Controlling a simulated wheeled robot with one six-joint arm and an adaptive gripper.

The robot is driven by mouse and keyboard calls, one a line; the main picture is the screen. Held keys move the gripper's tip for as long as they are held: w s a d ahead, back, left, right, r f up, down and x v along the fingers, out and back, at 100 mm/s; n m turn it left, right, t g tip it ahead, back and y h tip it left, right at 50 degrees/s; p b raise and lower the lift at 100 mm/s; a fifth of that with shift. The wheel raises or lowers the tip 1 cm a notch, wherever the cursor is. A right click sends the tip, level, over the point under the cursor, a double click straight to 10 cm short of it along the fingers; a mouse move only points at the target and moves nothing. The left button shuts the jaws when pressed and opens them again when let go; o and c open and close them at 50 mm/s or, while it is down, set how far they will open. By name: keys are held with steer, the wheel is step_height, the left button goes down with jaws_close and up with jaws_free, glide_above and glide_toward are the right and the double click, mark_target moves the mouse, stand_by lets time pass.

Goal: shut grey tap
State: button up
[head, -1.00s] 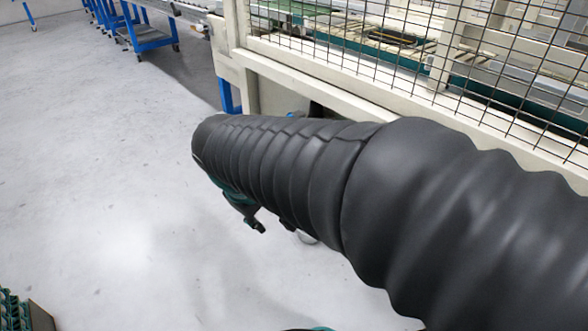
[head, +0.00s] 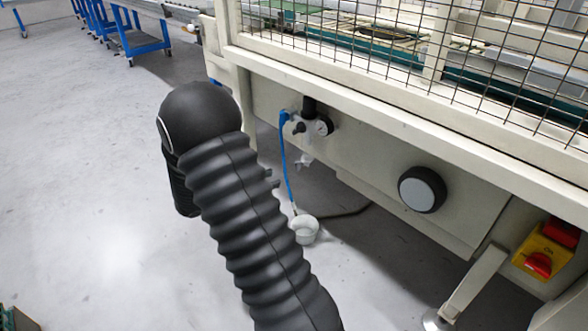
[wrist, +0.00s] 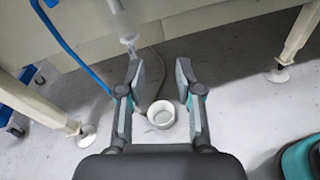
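A small pale grey fitting (head: 303,160), which looks like the tap, hangs below the air unit on the machine's side in the head view. In the wrist view a clear-grey bowl (wrist: 115,18) with a small grey tip (wrist: 130,43) hangs at the upper left, just beyond the left finger. I cannot tell the tap's handle position. My gripper (wrist: 158,72) is open and empty, its fingers apart over the floor. In the head view my own arm mostly hides it.
A white cup (head: 305,231) stands on the floor below the unit. A blue hose (head: 286,165) runs down to it. A pressure gauge (head: 323,126), a black round knob (head: 422,189) and a red-yellow switch (head: 543,255) sit on the machine. The left floor is open.

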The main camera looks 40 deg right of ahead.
mark_target(296, 166)
steer(key=w+f+n+t+h, duration=0.2)
steer(key=w+f+n, duration=0.2)
steer(key=w+f, duration=0.15)
steer(key=d, duration=1.4)
steer(key=shift+f+b, duration=0.2)
steer(key=shift+b, duration=0.2)
steer(key=shift+t, duration=0.4)
jaws_close()
steer(key=shift+w, duration=0.1)
